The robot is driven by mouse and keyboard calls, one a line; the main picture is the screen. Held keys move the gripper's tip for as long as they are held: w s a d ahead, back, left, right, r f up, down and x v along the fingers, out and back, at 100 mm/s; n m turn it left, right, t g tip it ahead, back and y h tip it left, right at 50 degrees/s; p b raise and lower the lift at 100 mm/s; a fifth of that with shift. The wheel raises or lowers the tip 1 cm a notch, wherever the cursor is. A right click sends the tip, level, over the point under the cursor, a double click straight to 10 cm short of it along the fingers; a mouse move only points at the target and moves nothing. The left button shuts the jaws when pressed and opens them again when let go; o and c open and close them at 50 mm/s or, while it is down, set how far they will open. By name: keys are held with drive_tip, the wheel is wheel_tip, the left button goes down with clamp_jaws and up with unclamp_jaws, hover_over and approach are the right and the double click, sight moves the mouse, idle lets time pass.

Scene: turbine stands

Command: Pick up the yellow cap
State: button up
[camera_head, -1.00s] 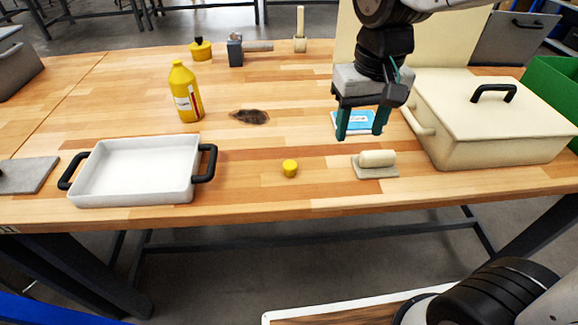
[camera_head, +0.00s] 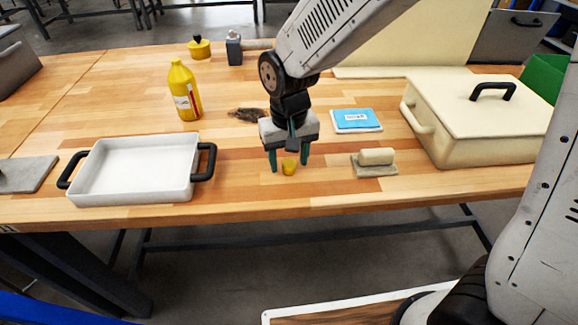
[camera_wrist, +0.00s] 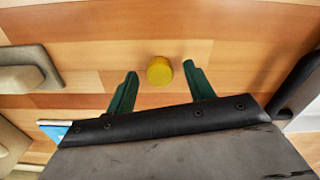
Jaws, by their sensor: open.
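The small yellow cap (camera_head: 290,167) stands on the wooden table near its front edge, right of the white tray. My gripper (camera_head: 289,167) points down over it, with its two green fingers apart. In the head view the cap shows between the fingertips, with its upper part close under the gripper. I see a gap on both sides, and no finger visibly touches the cap.
A white tray (camera_head: 134,198) with black handles stands to the left. A float tool (camera_head: 376,162) and a blue-and-white box (camera_head: 356,120) lie to the right, beside a cream lidded case (camera_head: 480,150).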

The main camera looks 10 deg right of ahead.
drive_tip(key=shift+f, duration=0.55)
clamp_jaws()
drive_tip(key=shift+r, duration=0.9)
drive_tip(key=shift+s+r, duration=0.15)
drive_tip(key=shift+r, duration=0.35)
drive_tip(key=shift+s+r, duration=0.15)
drive_tip(key=shift+r, duration=0.35)
drive_tip(key=s+d+r, duration=0.1)
drive_tip(key=s+d, duration=0.2)
drive_tip(key=s, duration=1.2)
drive_tip(key=shift+d, duration=0.2)
